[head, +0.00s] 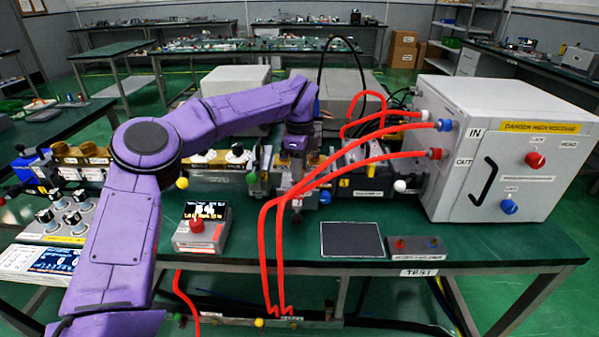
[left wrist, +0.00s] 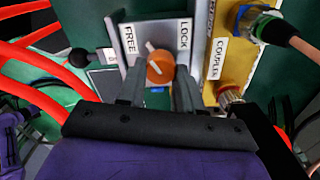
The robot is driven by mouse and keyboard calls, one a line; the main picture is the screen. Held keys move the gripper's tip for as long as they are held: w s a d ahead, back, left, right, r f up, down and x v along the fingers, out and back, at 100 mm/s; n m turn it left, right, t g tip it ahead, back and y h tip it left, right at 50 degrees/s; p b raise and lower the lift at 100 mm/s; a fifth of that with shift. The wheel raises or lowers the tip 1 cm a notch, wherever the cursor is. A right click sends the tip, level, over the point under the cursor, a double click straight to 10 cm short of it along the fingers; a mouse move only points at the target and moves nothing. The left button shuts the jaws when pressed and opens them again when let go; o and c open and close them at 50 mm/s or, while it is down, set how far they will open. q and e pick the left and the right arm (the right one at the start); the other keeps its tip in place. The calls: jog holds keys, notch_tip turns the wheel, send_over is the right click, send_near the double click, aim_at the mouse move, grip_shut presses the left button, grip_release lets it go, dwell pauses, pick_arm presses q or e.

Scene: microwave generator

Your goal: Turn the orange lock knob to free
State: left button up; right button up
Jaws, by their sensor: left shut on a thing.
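The orange lock knob (left wrist: 160,70) shows in the left wrist view on a grey plate between a FREE label (left wrist: 129,39) and a LOCK label (left wrist: 184,34). Its white pointer mark slants up and left, leaning to the FREE side. My left gripper (left wrist: 158,76) has one finger on each side of the knob and is shut on it. In the head view my left gripper (head: 296,170) reaches down to the bench apparatus, and I cannot make out the knob there. My right gripper is not in view.
Red cables (head: 268,230) loop in front of the gripper to the white cabinet (head: 470,150) at right. A yellow COUPLER block (left wrist: 225,60) stands close to the right finger. A small meter box (head: 202,228) and a black pad (head: 352,240) lie on the green bench.

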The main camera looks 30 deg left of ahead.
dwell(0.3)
pick_arm(q)
jog(key=o, duration=1)
jog(key=shift+o, duration=0.2)
jog(key=shift+r, duration=0.1)
notch_tip(320, 180, up, 10)
jog(key=shift+r+p, duration=0.2)
jog(key=shift+p, duration=0.2)
jog(key=shift+f, duration=0.1)
